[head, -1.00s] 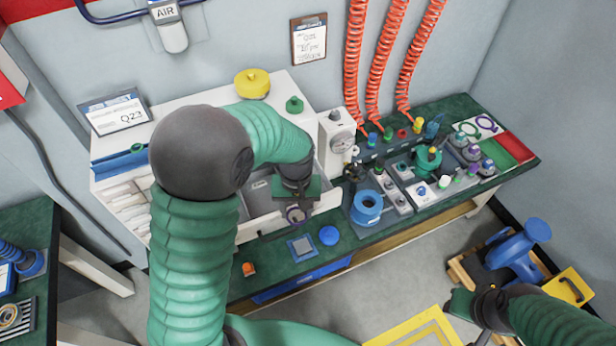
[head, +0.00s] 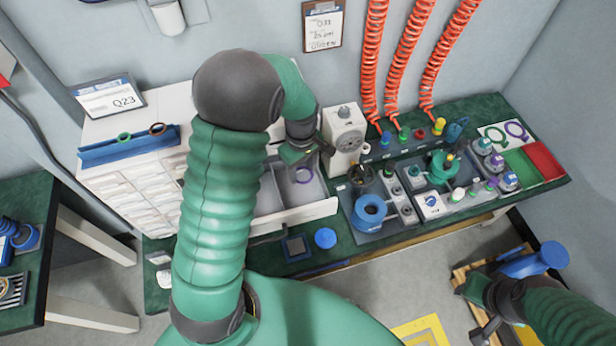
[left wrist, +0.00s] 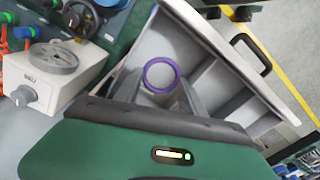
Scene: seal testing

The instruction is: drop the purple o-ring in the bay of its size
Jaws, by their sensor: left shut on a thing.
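The purple o-ring (head: 304,175) is in my left gripper (head: 303,163), which is shut on it. The ring shows whole in the left wrist view (left wrist: 161,74), beyond the green gripper body. It hangs over the open white drawer (head: 318,212), in line with the compartment at the drawer's right end. In the left wrist view the drawer (left wrist: 262,82) has grey dividers between several bays. I cannot tell how high the ring is above the bay floor. My right gripper (head: 478,312) is low at the right, away from the bench; its jaws are unclear.
A white gauge box (head: 344,135) stands close right of the left gripper. Test fixtures with a blue ring part (head: 370,212) fill the bench to its right. A blue tray (head: 128,146) lies on the cabinet. A green bin (head: 521,167) and red bin (head: 545,160) are at the far right.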

